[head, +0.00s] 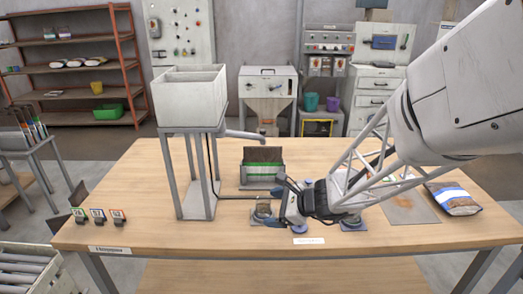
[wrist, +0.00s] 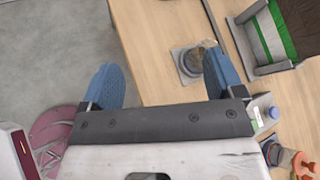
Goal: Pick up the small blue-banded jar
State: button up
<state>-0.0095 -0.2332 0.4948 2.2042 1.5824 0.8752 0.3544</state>
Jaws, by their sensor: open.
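My gripper (head: 274,202) is open, low over the front middle of the table. Its blue fingers stand wide apart in the wrist view (wrist: 163,82), with nothing held between them. A small clear jar with brown contents (head: 263,209) stands on a grey pad just left of the gripper. In the wrist view the jar (wrist: 190,61) lies beyond the fingertips, close to the right finger, which overlaps its edge. No blue band can be made out on it. A small container with a blue top (wrist: 264,104) shows right of the right finger; its band is unclear.
A green-banded bin (head: 262,167) stands behind the gripper. A hopper on a stand (head: 190,100) rises to the left. A pellet bag (head: 453,198) lies at right. Coloured tags (head: 97,215) sit at the left front.

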aim_at(269, 206)
jog(key=w+f+m+t, duration=0.1)
jog(key=w+f+m, duration=0.2)
jog(key=w+d+f+m+t, duration=0.1)
jog(key=w+f+m, duration=0.1)
jog(key=w, duration=0.1)
jog(key=w+f+m+t+h, duration=0.1)
jog(key=w+f+m+t, duration=0.1)
jog(key=w+f+m, duration=0.1)
jog(key=shift+d+f+m, duration=0.3)
jog(key=shift+d, duration=0.1)
jog(key=shift+x, duration=1.25)
jog(key=shift+a, duration=0.1)
jog(key=shift+x, duration=2.55)
jog(key=shift+w+f, duration=0.1)
jog(key=shift+f, duration=0.05)
jog(key=shift+c, duration=0.4)
jog(key=c, duration=1.1)
